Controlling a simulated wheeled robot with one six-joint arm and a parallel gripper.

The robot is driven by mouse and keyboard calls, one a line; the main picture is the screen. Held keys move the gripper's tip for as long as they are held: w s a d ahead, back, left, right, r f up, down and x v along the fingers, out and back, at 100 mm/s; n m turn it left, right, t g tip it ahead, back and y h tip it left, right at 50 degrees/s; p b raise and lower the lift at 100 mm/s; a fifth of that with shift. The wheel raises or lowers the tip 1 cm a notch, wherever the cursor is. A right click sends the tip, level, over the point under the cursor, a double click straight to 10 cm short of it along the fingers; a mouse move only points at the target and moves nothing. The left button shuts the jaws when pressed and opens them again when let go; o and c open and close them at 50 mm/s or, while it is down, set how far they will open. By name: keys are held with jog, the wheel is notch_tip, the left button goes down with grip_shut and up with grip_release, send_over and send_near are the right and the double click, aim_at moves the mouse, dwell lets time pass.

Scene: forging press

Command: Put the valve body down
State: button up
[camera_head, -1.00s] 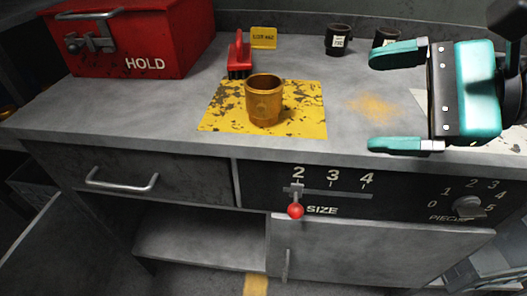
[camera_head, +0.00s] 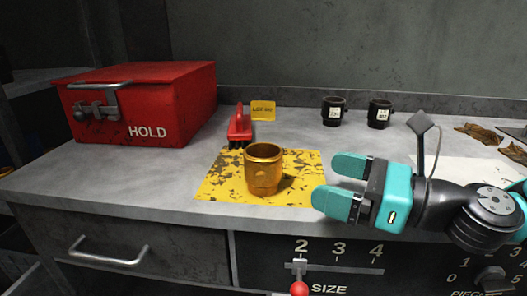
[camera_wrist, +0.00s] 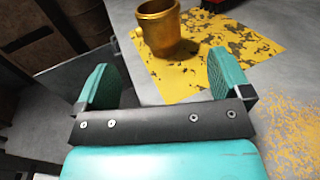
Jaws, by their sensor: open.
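The valve body (camera_head: 263,170) is a brass-coloured, cup-like part. It stands upright on a worn yellow mat (camera_head: 215,185) on the grey bench top. My gripper (camera_head: 343,182) is open and empty, to the right of the valve body and apart from it. Its two teal fingers point left toward the mat. In the wrist view the valve body (camera_wrist: 160,30) stands beyond the open fingers (camera_wrist: 160,85), on the yellow mat (camera_wrist: 235,45), with its top edge near the picture's upper border.
A red HOLD box (camera_head: 140,105) stands at the back left. A red brush (camera_head: 239,126) and a small yellow sign (camera_head: 263,110) are behind the mat. Two dark labelled cups (camera_head: 333,112) (camera_head: 379,114) stand at the back. A SIZE slider with a red knob (camera_head: 299,289) is on the bench front.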

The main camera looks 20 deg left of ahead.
aim_at(281, 164)
jog(key=a+p, duration=0.3)
jog(key=a, duration=0.1)
jog(key=w+a+p, duration=0.1)
jog(key=a+p, duration=0.1)
jog(key=shift+a+r+p, duration=0.1)
jog(key=shift+a+p, duration=0.25)
jog(key=shift+w+a, duration=0.2)
jog(key=shift+a, duration=1.15)
jog(key=shift+w+a, duration=0.2)
jog(key=shift+a, duration=1.15)
jog(key=c, duration=1.2)
jog(key=shift+p, duration=0.3)
